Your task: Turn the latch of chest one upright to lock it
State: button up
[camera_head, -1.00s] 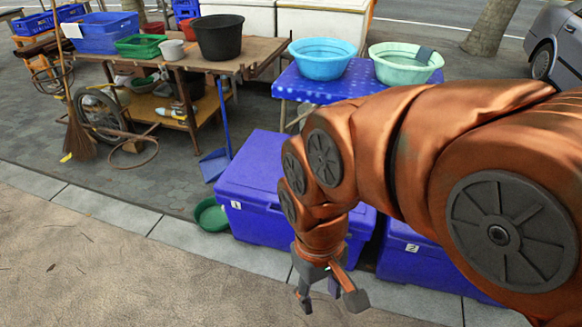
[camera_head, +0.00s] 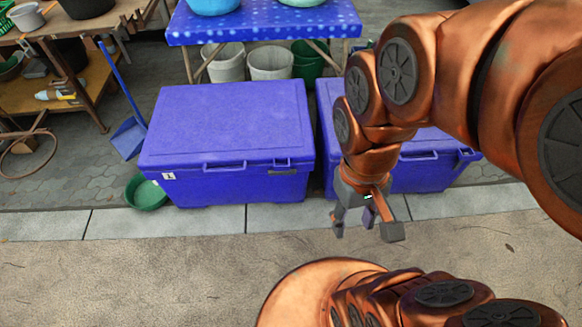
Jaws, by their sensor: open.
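Chest one (camera_head: 225,130) is a blue lidded chest with a white number label (camera_head: 168,176) at its front left. Its lid is down. A dark, flat latch (camera_head: 284,173) shows on its front face towards the right, lying about level. My arm hides part of the second blue chest (camera_head: 430,175).
A green basin (camera_head: 146,193) stands left of chest one, beside a blue dustpan (camera_head: 128,138). A blue spotted table (camera_head: 262,27) with buckets (camera_head: 270,63) under it stands behind. The paving (camera_head: 150,270) in front is clear at left.

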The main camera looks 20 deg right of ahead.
aim_at(293, 172)
jog(key=z, duration=1.75)
jog(key=k, duration=0.8)
jog(key=u, duration=1.3)
jog(key=i, duration=0.5)
jog(key=u, duration=0.05)
